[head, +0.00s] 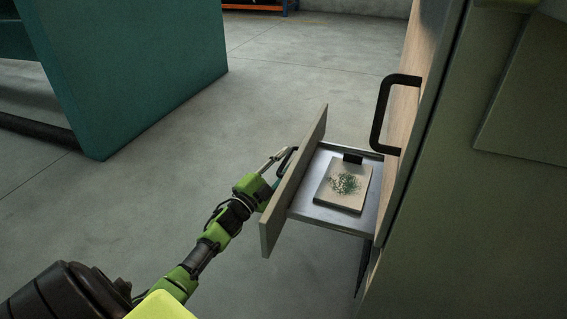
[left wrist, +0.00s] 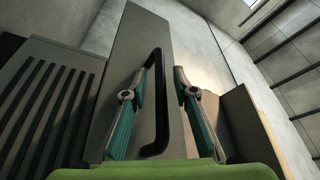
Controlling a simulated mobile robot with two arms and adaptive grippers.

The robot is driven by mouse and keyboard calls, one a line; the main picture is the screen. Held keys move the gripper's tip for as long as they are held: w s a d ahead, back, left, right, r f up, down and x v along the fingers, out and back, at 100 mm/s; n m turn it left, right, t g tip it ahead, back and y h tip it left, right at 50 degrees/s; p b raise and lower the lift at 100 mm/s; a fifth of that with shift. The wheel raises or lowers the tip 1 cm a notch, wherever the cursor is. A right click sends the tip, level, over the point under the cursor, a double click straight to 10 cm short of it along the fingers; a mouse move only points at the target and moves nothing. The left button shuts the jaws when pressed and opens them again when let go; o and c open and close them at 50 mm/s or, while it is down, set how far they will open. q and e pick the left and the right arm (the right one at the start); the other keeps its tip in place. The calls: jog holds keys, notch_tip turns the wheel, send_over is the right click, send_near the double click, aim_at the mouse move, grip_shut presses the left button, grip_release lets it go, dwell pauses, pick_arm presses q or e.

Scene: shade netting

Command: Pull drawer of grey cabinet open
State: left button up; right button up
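The grey cabinet (head: 500,220) stands at the right in the head view. Its drawer (head: 306,205) is pulled out, with a pale wooden front and a metal tray. The drawer's black bar handle (head: 288,160) is on the outer side of the front and shows large in the left wrist view (left wrist: 163,105). My left gripper (head: 272,166) is at this handle. In the left wrist view its two fingers (left wrist: 160,78) are apart, one on each side of the bar, with a gap on the right side. My right gripper is out of view.
In the drawer lie a pale board (head: 335,195) with green bits (head: 345,184) and a small dark block (head: 352,158). A larger black handle (head: 378,115) sticks out above the drawer. A teal cabinet (head: 150,70) stands at left. The floor (head: 290,60) between is clear.

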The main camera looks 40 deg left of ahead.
pick_arm(q)
jog(key=v, duration=1.2)
dwell(0.3)
